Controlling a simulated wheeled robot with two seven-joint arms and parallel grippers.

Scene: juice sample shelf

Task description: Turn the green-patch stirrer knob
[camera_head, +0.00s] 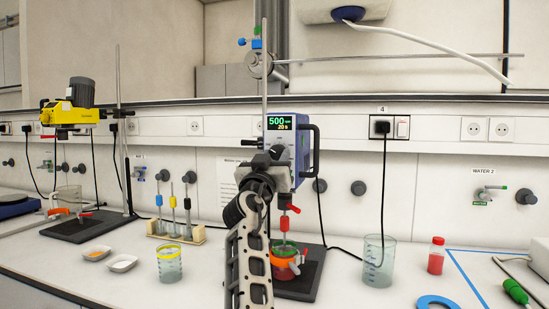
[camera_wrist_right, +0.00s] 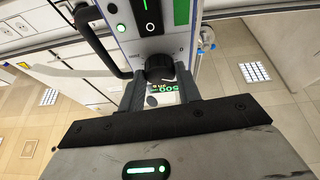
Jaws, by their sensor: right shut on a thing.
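The blue and white overhead stirrer (camera_head: 288,140) stands in the middle of the head view, with a lit display (camera_head: 288,124) reading 500 and 20. Its black knob (camera_wrist_right: 159,67) is on the front panel, seen close up in the right wrist view. A green patch (camera_wrist_right: 182,12) shows on the same panel near the knob. My right gripper (camera_wrist_right: 160,86) is shut on the knob, one finger on each side. In the head view my right gripper (camera_head: 268,168) partly hides the stirrer's front. My left gripper is not in view.
Below the stirrer, a beaker of red liquid (camera_head: 284,268) stands on a dark base. A yellow stirrer (camera_head: 72,114) stands at left. A clear beaker (camera_head: 378,262) and a red bottle (camera_head: 436,256) stand to the right. A test-tube rack (camera_head: 176,232) and yellow-rimmed beaker (camera_head: 169,264) stand left of my arm.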

